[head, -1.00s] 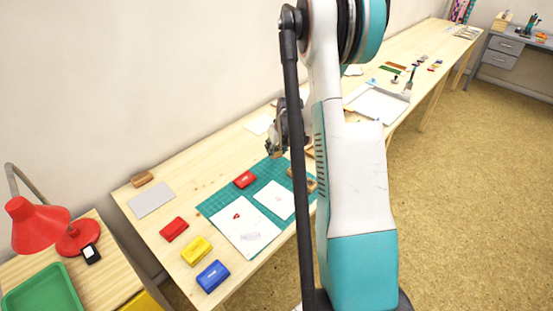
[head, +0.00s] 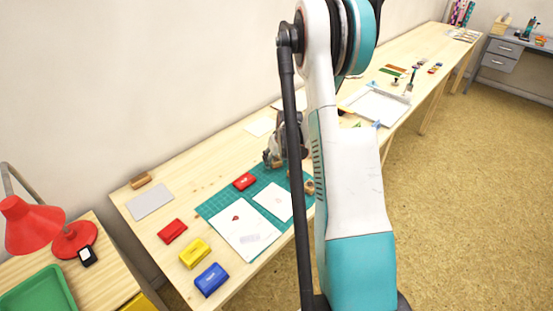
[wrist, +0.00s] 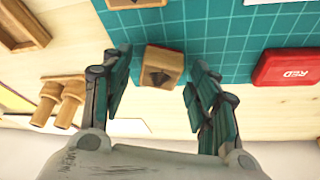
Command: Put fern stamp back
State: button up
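A small wooden block stamp (wrist: 163,67) with a dark, diamond-like mark on its face sits at the edge of the green cutting mat (wrist: 222,60) in the wrist view. I cannot tell whether the mark is a fern. My gripper (wrist: 158,72) is open around it, one finger on each side, with gaps between fingers and block. In the head view my gripper (head: 272,159) is low over the mat's back edge, and wood shows beneath it. A second wooden stamp (wrist: 135,3) lies on the mat, cut off by the picture's top edge. My arm hides part of the mat.
A wooden tray (wrist: 18,28) and wooden cylinders (wrist: 60,100) are at the left. In the head view, white sheets (head: 246,235) lie on the mat; yellow (head: 195,253) and blue (head: 211,279) inkpads stand in front.

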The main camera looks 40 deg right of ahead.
jog(key=shift+r, duration=0.25)
jog(key=p+v, duration=0.4)
jog(key=v, duration=0.7)
jog(key=shift+r, duration=0.4)
